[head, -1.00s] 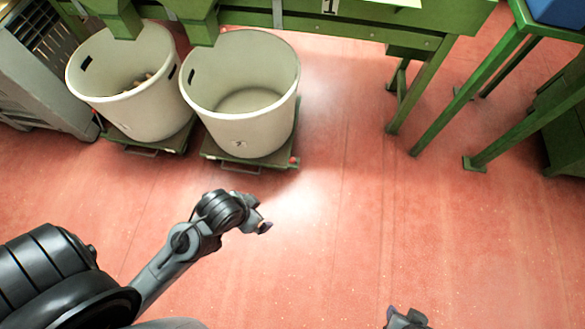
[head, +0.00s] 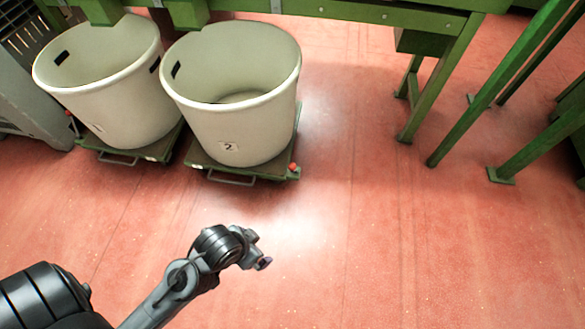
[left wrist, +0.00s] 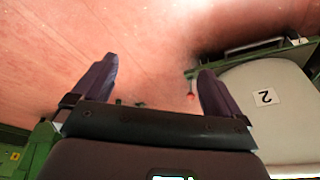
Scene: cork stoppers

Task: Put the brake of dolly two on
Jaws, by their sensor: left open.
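Dolly two is a low green dolly (head: 240,172) under a cream bin (head: 232,120) labelled 2. A small red knob (head: 293,167), seemingly its brake, sits at its front right corner. In the left wrist view the knob (left wrist: 191,95) shows near the inner side of one finger, beside the green dolly edge (left wrist: 250,52). My left gripper (head: 262,252) is in front of the dolly, apart from it and the knob. In the left wrist view its dark fingers (left wrist: 155,80) stand wide apart with nothing held. My right gripper is not in view.
A second cream bin (head: 105,90) on a green dolly (head: 125,150) stands to the left. A grey crate (head: 25,110) is at the far left. Green table legs (head: 430,100) stand to the right. The red floor (head: 380,240) in front is clear.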

